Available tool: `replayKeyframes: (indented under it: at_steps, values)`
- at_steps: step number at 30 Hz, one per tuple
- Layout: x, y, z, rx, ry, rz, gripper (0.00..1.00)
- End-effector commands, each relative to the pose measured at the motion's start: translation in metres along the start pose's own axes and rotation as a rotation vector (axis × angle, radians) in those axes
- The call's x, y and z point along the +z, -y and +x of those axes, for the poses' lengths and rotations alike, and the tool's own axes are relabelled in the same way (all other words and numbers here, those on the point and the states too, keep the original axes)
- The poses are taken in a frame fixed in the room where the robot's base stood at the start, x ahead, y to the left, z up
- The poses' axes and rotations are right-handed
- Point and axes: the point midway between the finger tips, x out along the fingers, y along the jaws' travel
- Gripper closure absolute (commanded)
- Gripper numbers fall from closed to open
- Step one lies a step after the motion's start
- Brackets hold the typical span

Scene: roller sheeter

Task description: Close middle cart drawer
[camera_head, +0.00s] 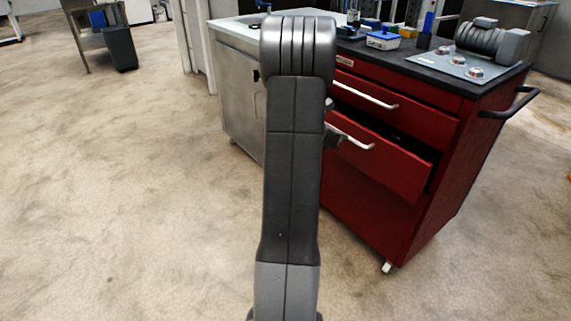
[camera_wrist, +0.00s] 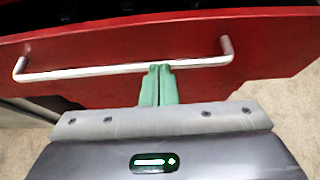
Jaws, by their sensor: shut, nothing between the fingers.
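The red cart (camera_head: 385,215) stands at the right in the head view. Its middle drawer (camera_head: 385,165) is pulled part way out, with a dark gap at its right end. The drawer's silver bar handle (camera_head: 357,143) is partly hidden behind my arm. In the wrist view the red drawer front (camera_wrist: 200,40) and its handle (camera_wrist: 110,70) span the picture. My gripper (camera_wrist: 159,70) is shut and empty, its green fingertips at the middle of the handle bar. I cannot tell whether they touch it.
The drawer above, with its own handle (camera_head: 365,95), looks closed. A grey cabinet (camera_head: 240,85) adjoins at the left.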

Motion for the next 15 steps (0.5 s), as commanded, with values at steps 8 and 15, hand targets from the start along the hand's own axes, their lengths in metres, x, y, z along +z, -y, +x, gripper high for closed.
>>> replayKeyframes:
  at_steps: [8, 15]
  values:
    - [0.027, 0.0, 0.051, -0.001, 0.0, 0.002, 1.0]
    - [0.038, 0.0, 0.073, 0.0, -0.001, 0.0, 1.0]
